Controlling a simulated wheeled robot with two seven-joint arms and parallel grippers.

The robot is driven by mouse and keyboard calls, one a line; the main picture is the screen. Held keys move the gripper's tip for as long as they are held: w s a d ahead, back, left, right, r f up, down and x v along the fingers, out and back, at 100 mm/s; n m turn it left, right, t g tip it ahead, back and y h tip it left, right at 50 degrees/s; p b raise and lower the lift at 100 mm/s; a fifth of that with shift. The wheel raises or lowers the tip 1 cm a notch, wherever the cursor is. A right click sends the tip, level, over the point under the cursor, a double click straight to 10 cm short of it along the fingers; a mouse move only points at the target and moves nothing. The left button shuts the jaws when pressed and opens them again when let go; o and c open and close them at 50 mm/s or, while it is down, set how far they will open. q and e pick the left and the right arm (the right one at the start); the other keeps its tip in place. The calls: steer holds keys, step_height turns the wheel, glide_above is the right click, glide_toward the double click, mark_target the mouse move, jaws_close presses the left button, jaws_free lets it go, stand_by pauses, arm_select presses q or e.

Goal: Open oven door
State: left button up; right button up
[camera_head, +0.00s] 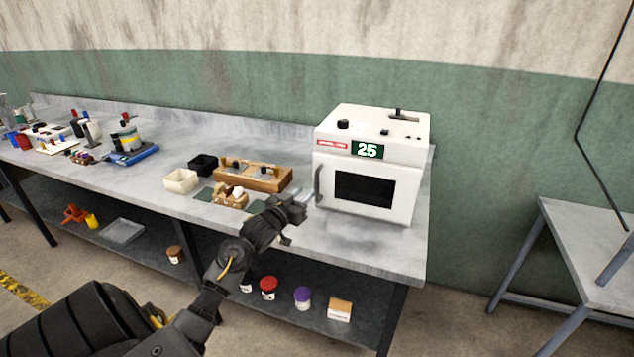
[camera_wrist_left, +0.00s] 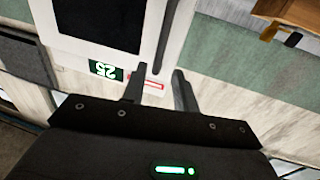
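The white oven (camera_head: 418,185) stands at the right end of the workbench, its door shut with a dark window (camera_head: 363,190). A grey vertical handle (camera_head: 318,184) is on the door's left side. My left gripper (camera_head: 308,201) is just left of the handle's lower part. In the left wrist view, which is upside down, my left gripper (camera_wrist_left: 159,72) has its two fingers apart, with nothing held. The handle (camera_wrist_left: 167,28) lines up with the gap between the fingertips; I cannot tell whether they reach around it. My right gripper is out of view.
Several jars and a box (camera_head: 340,309) are on the lower shelf. A second table (camera_head: 585,235) stands at right, across a floor gap.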

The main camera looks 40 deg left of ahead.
mark_target(316, 183)
arm_select(q)
steer(key=w, duration=0.5)
steer(key=w+a+p, duration=0.1)
steer(key=w, duration=0.2)
jaws_close()
